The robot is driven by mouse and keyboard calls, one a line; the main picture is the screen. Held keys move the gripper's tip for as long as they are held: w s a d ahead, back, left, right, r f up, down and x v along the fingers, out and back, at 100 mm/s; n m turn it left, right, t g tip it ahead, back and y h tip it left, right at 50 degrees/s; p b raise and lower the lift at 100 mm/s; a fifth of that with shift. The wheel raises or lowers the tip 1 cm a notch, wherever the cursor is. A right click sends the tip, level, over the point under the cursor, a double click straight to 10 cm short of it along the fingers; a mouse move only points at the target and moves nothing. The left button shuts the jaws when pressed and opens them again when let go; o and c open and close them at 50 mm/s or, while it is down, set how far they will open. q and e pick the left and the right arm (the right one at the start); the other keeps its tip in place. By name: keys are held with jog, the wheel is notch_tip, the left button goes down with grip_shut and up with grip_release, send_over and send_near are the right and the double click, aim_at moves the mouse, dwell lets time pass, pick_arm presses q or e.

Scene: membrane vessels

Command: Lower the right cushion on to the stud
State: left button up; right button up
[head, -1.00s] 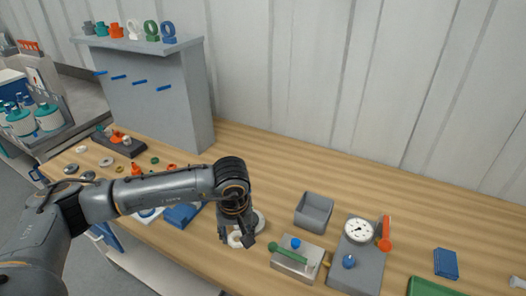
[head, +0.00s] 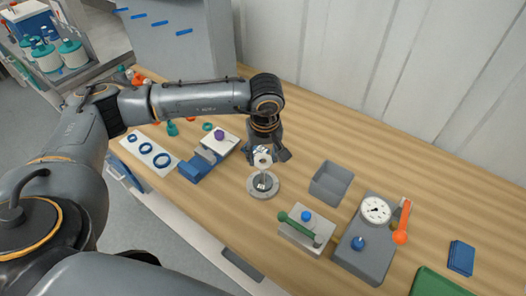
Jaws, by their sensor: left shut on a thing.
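A small white ring-like piece (head: 262,159), which looks like the cushion, is between the fingers of my left gripper (head: 266,156). The gripper points down and is shut on it. Directly below is a round grey base (head: 256,194) with a pale centre and a thin upright stud (head: 263,180). The white piece appears just above the stud; whether they touch cannot be told. My right gripper is not in view.
A grey open bin (head: 331,182) and a metal block with a green handle (head: 296,228) stand to the right, with a dial gauge unit (head: 376,210) beyond. A blue block (head: 196,168) and a white plate with blue rings (head: 148,153) lie to the left.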

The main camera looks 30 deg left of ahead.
pick_arm(q)
jog(key=shift+f, duration=0.7)
jog(key=shift+s+f+b, duration=0.1)
jog(key=shift+f+b, duration=0.55)
jog(key=shift+b, duration=0.25)
jog(key=shift+f+b, duration=1.7)
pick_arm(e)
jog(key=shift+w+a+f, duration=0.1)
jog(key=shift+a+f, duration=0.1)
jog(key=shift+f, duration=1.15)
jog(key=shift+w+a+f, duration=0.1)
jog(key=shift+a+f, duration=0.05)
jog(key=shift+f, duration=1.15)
pick_arm(q)
jog(key=o, duration=0.9)
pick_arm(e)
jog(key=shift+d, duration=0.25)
pick_arm(q)
jog(key=r, duration=0.8)
jog(key=s+d+r, duration=0.1)
jog(key=r, duration=0.3)
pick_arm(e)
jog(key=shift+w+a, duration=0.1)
